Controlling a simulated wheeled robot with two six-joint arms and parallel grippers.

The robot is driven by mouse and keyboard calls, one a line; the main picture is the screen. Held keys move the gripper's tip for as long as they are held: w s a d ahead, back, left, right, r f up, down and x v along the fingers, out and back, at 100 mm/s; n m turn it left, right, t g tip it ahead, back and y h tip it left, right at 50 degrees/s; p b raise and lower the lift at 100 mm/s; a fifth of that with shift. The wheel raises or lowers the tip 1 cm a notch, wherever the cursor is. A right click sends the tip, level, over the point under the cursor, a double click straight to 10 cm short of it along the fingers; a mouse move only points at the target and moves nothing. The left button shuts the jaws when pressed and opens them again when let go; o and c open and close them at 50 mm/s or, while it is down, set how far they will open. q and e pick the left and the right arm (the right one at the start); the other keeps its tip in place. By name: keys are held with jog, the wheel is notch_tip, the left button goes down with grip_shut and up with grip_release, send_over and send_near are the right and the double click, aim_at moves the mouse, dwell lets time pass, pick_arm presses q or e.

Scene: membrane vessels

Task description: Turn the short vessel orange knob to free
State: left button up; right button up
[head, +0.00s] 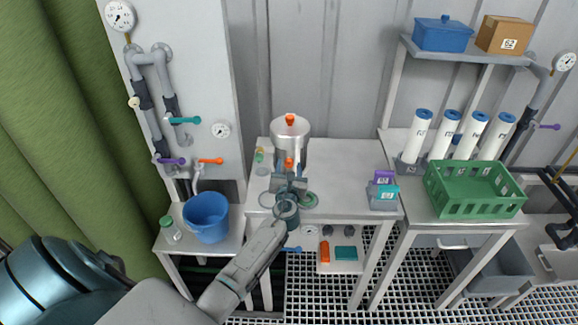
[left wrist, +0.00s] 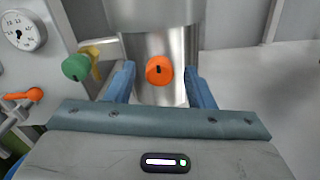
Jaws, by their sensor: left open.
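The short vessel (head: 290,137) is a shiny metal cylinder on the middle table, with an orange top piece on its lid. Its front orange knob (head: 289,161) also shows in the left wrist view (left wrist: 159,70), round with a dark, nearly upright mark. My left gripper (head: 289,178) is in front of the vessel, open. In the left wrist view its two blue fingers (left wrist: 160,88) stand left and right of the knob, with gaps on both sides. I cannot tell how deep the fingers reach. A green knob (left wrist: 76,67) on a yellow fitting is left of the fingers.
A blue bucket (head: 206,218) and a green-capped jar (head: 170,229) stand at the left. Pipes with teal, purple and orange handles (head: 210,161) are on the wall panel. Purple and teal boxes (head: 383,190) and a green crate (head: 475,190) are to the right. The table right of the vessel is clear.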

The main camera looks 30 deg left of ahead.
pick_arm(q)
jog(key=shift+w+a, duration=0.2)
jog(key=c, duration=1)
